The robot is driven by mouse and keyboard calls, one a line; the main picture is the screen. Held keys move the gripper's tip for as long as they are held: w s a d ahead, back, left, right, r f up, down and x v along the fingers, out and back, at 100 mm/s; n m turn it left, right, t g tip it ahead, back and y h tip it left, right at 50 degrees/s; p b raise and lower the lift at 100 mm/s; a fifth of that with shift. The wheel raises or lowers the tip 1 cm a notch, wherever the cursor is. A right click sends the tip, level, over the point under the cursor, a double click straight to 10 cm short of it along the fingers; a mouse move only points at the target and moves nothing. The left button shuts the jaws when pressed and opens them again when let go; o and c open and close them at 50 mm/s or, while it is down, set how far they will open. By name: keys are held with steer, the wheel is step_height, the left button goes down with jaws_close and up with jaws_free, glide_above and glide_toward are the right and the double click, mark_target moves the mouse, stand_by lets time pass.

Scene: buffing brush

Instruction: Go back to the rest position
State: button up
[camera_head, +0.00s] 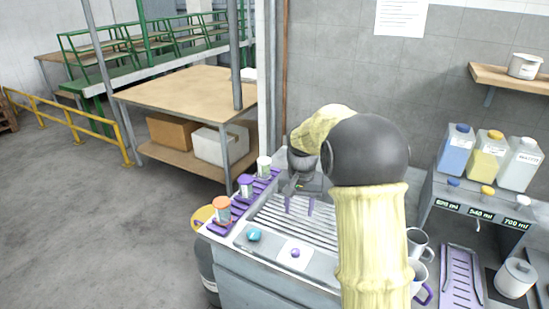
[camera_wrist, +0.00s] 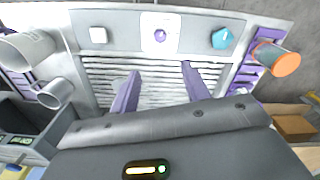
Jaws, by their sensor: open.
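My gripper (camera_head: 299,205) is in the middle of the head view, over the ribbed metal drain surface (camera_head: 271,216) of the workstation. Its two purple fingers are apart with nothing between them. In the wrist view the gripper (camera_wrist: 160,88) points down over the same ribbed surface (camera_wrist: 150,72). My arm hides part of the counter's right side in the head view.
A purple rack (camera_head: 238,214) with several small jars stands left. A teal object (camera_head: 253,235) and a purple knob (camera_head: 295,253) sit at the front edge. Mugs (camera_head: 417,242), a purple tray (camera_head: 461,278) and a lidded pot (camera_head: 515,278) are right. Bottles (camera_head: 487,158) stand behind.

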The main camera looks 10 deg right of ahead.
steer(key=s+f+n+t, duration=0.1)
steer(key=s+n, duration=0.1)
steer(key=s, duration=0.8)
steer(key=s+f+n+t, duration=0.1)
steer(key=s+f+n, duration=0.1)
steer(key=s, duration=0.9)
steer(key=shift+s+a+f+t, duration=0.2)
steer(key=shift+s+f+t, duration=0.05)
steer(key=shift+f+t, duration=0.05)
